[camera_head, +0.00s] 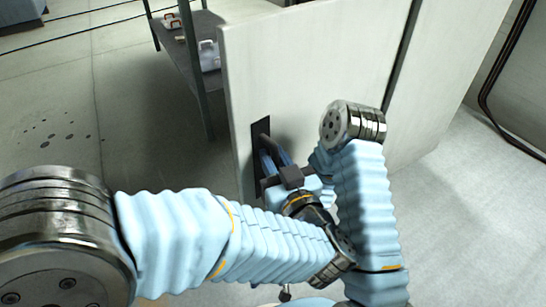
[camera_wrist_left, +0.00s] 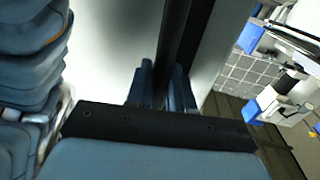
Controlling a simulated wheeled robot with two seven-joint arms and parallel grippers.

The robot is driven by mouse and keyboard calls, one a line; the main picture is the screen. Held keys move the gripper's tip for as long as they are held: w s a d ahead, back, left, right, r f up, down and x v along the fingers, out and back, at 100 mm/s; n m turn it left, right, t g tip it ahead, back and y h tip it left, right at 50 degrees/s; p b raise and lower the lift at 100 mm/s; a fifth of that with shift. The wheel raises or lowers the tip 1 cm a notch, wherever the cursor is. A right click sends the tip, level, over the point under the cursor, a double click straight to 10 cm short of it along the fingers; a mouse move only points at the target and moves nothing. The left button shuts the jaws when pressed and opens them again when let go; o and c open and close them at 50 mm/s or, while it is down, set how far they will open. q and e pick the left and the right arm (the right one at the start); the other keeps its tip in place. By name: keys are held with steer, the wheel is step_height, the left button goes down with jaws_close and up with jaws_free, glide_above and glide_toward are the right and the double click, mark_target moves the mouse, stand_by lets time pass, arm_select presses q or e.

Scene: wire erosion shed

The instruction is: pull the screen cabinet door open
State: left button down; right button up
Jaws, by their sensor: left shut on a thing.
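The screen cabinet door (camera_head: 310,70) is a pale flat panel in the middle of the head view. A dark handle plate (camera_head: 261,131) is near its left edge. My left gripper (camera_head: 266,152) is at this plate, its fingers shut on the handle. In the left wrist view, the gripper's fingers (camera_wrist_left: 162,90) stand either side of a dark upright bar, the handle (camera_wrist_left: 174,45), with the pale door (camera_wrist_left: 110,45) on the left. My left arm hides the lower part of the door. My right gripper is not in view.
A dark gap (camera_head: 403,45) separates the door from another pale panel (camera_head: 450,70) on the right. A dark-framed shelf (camera_head: 186,60) with white boxes stands behind on the left. Bare concrete floor (camera_head: 60,120) lies left, and clear floor (camera_head: 470,200) right.

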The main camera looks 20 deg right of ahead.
mark_target(273, 147)
arm_select(q)
steer(key=c, duration=1.2)
jaws_free()
steer(key=shift+a, duration=0.15)
steer(key=shift+o, duration=0.2)
steer(key=shift+r, duration=0.4)
step_height(273, 147, up, 3)
steer(key=shift+s+p, duration=0.15)
steer(key=shift+p, duration=0.35)
steer(key=s+a+r, duration=0.2)
steer(key=s+r, duration=0.2)
steer(key=s, duration=0.2)
steer(key=s+a+r+p, duration=0.1)
steer(key=s+a+r, duration=0.2)
steer(key=s+r, duration=0.2)
steer(key=shift+s+a, duration=0.3)
steer(key=shift+s, duration=0.5)
steer(key=shift+r, duration=0.1)
